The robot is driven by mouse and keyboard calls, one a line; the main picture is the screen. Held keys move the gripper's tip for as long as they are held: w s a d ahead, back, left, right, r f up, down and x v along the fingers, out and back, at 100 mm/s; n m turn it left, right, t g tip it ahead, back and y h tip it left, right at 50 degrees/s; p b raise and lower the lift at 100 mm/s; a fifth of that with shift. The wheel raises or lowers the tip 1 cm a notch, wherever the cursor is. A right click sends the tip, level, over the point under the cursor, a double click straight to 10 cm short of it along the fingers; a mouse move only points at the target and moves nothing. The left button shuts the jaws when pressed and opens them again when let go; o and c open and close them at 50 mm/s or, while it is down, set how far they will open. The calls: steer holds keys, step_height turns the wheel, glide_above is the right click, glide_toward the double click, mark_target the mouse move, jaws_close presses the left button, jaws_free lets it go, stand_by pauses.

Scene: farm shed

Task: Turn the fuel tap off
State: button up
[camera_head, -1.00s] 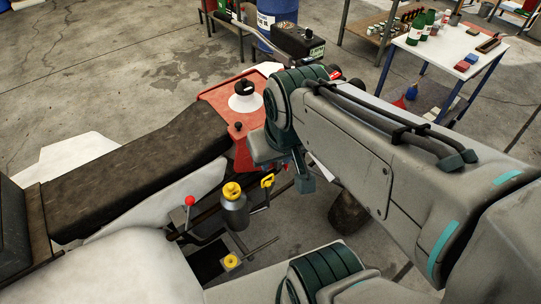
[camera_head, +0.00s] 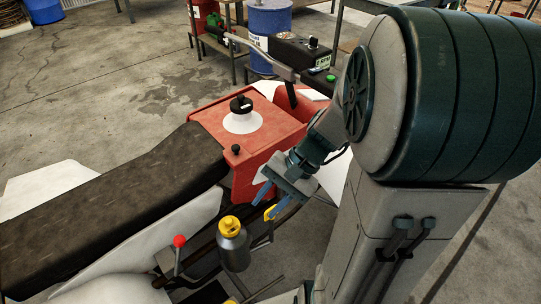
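The fuel tap is most likely the small yellow handle (camera_head: 270,212) low on the side of the red vehicle body, below the red tank (camera_head: 250,115). It is partly covered by my gripper, so its exact angle is hard to read. My gripper (camera_head: 265,204) points down and left at it, with two blue fingers spread apart. The fingers are at or just above the yellow handle; I cannot tell whether they touch it. Nothing is visibly held.
A grey canister with a yellow top (camera_head: 234,245) stands just left of the handle. A red-knobbed lever (camera_head: 179,241) is farther left. The dark seat (camera_head: 110,195) and a black box on the handlebar (camera_head: 300,52) are nearby. My arm hides much of the right side.

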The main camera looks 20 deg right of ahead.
steer(key=w+d+f+m+t+b, duration=0.3)
steer(key=d+f+m+t+b, duration=0.4)
steer(key=f, duration=0.4)
steer(key=w+d+f+m+t+h+b, duration=0.1)
steer(key=w+d+f+m+t+b, duration=0.3)
steer(key=d+f+m, duration=0.6)
steer(key=w+d+f+m+t+b, duration=0.2)
steer(key=d+f+m+t+b, duration=0.35)
steer(key=f, duration=0.65)
steer(key=w+a+m+t+b, duration=0.1)
steer(key=w+a, duration=0.4)
steer(key=w, duration=0.8)
steer(key=shift+w+b, duration=0.15)
steer(key=shift+b, duration=0.15)
steer(key=c, duration=0.6)
